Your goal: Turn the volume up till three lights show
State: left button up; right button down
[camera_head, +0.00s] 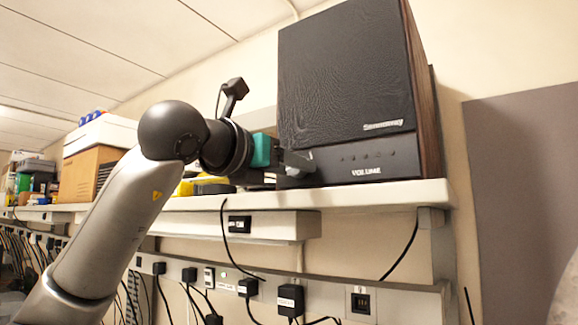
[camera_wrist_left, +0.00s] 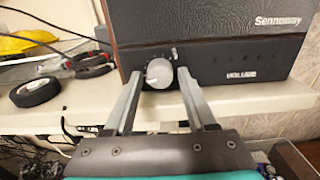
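A black speaker (camera_head: 345,85) with wood-look sides stands on the shelf. Its lower front panel carries the word VOLUME and a row of small dark light spots (camera_head: 367,156); none looks lit. In the left wrist view, the pale round volume knob (camera_wrist_left: 158,74) sits at the left of the panel. My left gripper (camera_head: 296,163) is at the panel's lower left, its fingers hiding the knob in the head view. In the wrist view its two fingers stand either side of the knob, with a small gap visible on each side. My right gripper is not in view.
The white shelf (camera_head: 390,193) runs under the speaker, with cables and plugs below. A roll of black tape (camera_wrist_left: 35,92) and red-handled pliers (camera_wrist_left: 90,62) lie left of the speaker. Cardboard boxes (camera_head: 88,172) stand farther left.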

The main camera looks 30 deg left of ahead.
pick_arm(q)
grip_shut()
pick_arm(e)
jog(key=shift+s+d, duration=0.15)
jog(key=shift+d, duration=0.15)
pick_arm(q)
jog(key=shift+r+m+p, duration=0.1)
jog(key=shift+m+p, duration=1.6)
jog(key=shift+m, duration=6.7)
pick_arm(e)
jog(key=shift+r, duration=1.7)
pick_arm(q)
jog(key=shift+o, duration=1.5)
grip_release()
